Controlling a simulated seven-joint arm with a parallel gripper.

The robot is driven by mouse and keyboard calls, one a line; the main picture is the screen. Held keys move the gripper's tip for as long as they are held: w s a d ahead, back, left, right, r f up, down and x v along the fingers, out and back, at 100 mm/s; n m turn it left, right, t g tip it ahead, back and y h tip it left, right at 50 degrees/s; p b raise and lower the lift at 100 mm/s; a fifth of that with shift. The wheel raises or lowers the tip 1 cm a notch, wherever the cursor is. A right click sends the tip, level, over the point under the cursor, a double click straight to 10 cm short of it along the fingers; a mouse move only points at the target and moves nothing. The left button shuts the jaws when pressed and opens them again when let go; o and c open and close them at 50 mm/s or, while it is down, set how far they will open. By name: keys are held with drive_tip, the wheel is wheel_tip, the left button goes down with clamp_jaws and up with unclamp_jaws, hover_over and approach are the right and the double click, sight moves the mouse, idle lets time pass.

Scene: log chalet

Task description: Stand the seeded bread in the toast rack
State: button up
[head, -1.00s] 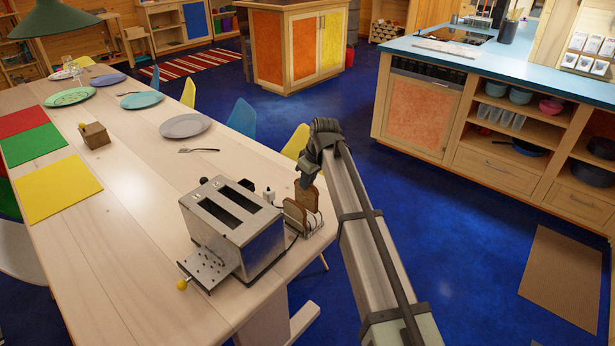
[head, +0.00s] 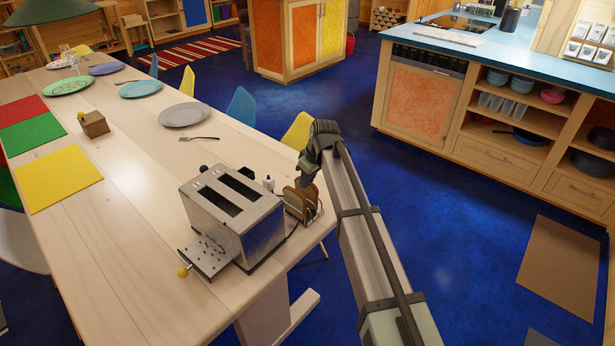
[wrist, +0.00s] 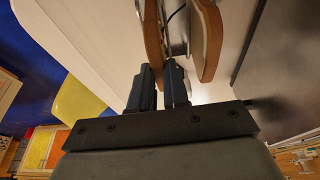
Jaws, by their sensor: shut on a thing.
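My gripper (head: 306,181) is shut on a brown-crusted bread slice (head: 311,192), taken as the seeded bread; no seeds can be made out. It also shows between the fingers (wrist: 158,88) in the wrist view (wrist: 153,30). The slice is upright, low at the wire toast rack (head: 318,211) on the table's edge. Another slice (head: 296,203) stands in the rack on the toaster side, and on the right in the wrist view (wrist: 208,42). Rack wires (wrist: 174,30) show between the two slices. Whether the held slice touches the rack's base is hidden.
A metal toaster (head: 233,215) stands close to the left of the rack, with a small shaker (head: 268,184) behind. A fork (head: 199,138) and a grey plate (head: 186,115) lie farther back. The wooden table (head: 130,230) is bare left of the toaster.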

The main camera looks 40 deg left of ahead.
idle(0.3)
drive_tip(key=o, duration=0.8)
drive_tip(key=v, duration=1.3)
drive_tip(key=shift+d+r, duration=0.15)
drive_tip(key=shift+r, duration=0.2)
